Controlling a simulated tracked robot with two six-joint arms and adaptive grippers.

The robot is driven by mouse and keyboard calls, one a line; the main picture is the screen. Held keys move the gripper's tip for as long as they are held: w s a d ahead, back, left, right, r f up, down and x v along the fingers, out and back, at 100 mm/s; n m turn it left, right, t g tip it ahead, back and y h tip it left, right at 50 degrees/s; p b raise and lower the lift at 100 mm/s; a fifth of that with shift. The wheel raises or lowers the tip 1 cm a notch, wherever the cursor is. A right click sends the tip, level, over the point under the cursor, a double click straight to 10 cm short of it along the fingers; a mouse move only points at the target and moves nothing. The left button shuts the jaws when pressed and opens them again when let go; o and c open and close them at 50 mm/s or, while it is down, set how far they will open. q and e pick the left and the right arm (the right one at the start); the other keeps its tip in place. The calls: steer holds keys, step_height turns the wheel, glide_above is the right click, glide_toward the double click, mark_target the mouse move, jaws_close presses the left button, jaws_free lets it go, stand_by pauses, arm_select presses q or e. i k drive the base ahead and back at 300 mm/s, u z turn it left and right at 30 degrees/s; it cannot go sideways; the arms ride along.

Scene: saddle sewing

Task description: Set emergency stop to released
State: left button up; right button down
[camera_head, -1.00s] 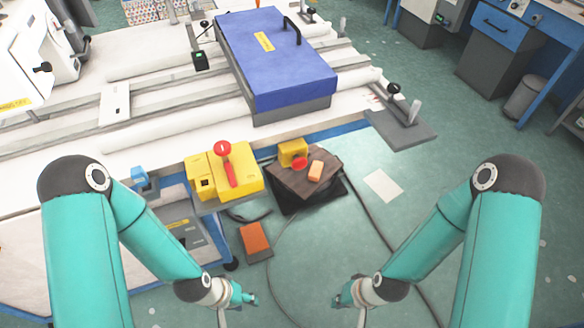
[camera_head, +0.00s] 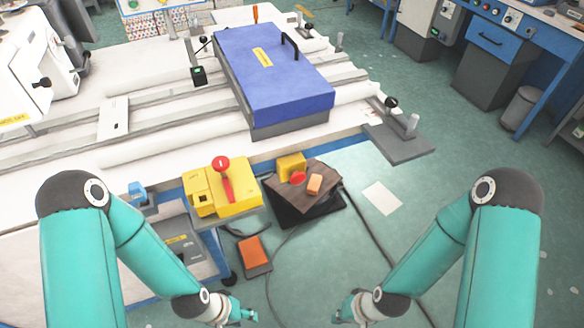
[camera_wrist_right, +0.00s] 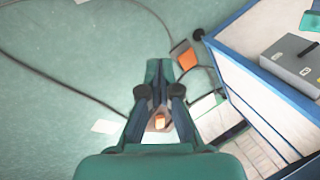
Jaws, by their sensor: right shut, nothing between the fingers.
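A yellow box (camera_head: 291,163) with a round red push button (camera_head: 298,178) sits on a brown wooden top, in front of the bench; whether the button is pressed in cannot be told. To its left a larger yellow box (camera_head: 240,200) carries a red lever or handle (camera_head: 227,185). My left gripper (camera_head: 248,314) is low in the head view, in front of both boxes and apart from them; its jaw is too small to judge. My right gripper (camera_head: 342,312) is low and right of it, also apart from the boxes. In the right wrist view its fingers (camera_wrist_right: 158,72) are shut and empty.
An orange block (camera_head: 315,184) lies beside the red button. An orange pedal (camera_head: 253,252) and dark cables lie on the green floor. The white bench bears a blue case (camera_head: 275,75). A paper sheet (camera_head: 381,198) lies on open floor at right.

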mark_target(297, 178)
steer(key=z, duration=0.95)
steer(key=i, duration=0.15)
steer(key=u, duration=3.15)
steer(key=i, duration=0.4)
steer(key=u, duration=1.8)
steer(key=i, duration=0.2)
steer(key=z, duration=3.95)
